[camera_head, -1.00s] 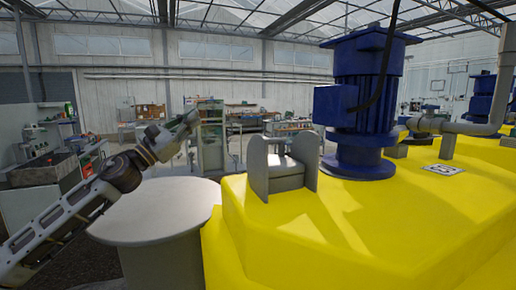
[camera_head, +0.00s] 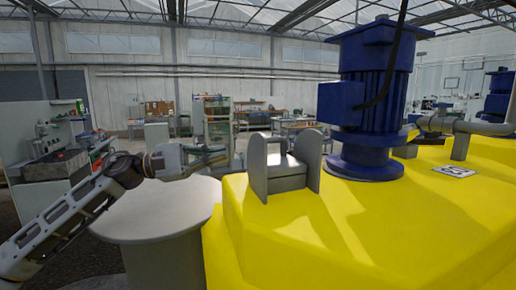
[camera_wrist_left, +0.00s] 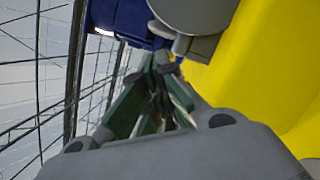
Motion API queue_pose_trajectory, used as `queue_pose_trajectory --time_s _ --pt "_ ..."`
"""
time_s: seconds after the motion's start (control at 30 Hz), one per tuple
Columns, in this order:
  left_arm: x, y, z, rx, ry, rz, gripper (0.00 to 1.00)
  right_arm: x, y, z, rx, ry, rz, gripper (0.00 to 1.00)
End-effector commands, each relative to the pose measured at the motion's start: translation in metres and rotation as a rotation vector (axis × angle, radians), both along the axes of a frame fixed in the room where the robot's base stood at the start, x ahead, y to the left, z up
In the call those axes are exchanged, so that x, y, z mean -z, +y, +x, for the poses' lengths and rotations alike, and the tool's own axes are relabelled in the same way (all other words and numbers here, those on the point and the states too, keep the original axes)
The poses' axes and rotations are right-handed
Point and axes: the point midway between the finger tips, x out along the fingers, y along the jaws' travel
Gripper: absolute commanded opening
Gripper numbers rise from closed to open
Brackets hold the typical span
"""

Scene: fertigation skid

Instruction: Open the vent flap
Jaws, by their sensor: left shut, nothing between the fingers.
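The vent (camera_head: 262,172) is a grey fitting with two rounded upright side plates on the yellow tank top. A small pale flap part (camera_head: 284,169) lies between the plates; its exact angle is hard to tell. My left gripper (camera_head: 226,156) is shut and empty, level, and points right toward the vent from its left, apart from it. In the left wrist view its closed fingertips (camera_wrist_left: 162,62) point toward the grey rounded vent plate (camera_wrist_left: 195,14), which is cut by the top edge. My right gripper is not in view.
A blue motor (camera_head: 368,100) stands on the yellow tank (camera_head: 330,235) just right of the vent. A round grey pedestal top (camera_head: 155,215) is below my left arm. Shelves and benches are far behind. Air left of the vent is free.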

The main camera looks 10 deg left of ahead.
Motion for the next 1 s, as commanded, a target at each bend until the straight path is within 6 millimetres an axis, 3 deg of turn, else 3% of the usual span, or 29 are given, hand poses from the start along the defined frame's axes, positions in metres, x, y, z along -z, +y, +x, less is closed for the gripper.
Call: queue_pose_trajectory --time_s 0.43,0.67,1.0 --pt "0.0 0.0 0.0 -0.006 -0.025 0.009 0.0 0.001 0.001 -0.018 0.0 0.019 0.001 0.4" --pt "-0.002 -0.004 0.002 -0.005 -0.026 0.009 0.0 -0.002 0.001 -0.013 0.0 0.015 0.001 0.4" --pt "-0.007 -0.024 0.01 -0.005 -0.025 0.008 0.0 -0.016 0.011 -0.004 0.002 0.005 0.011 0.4"
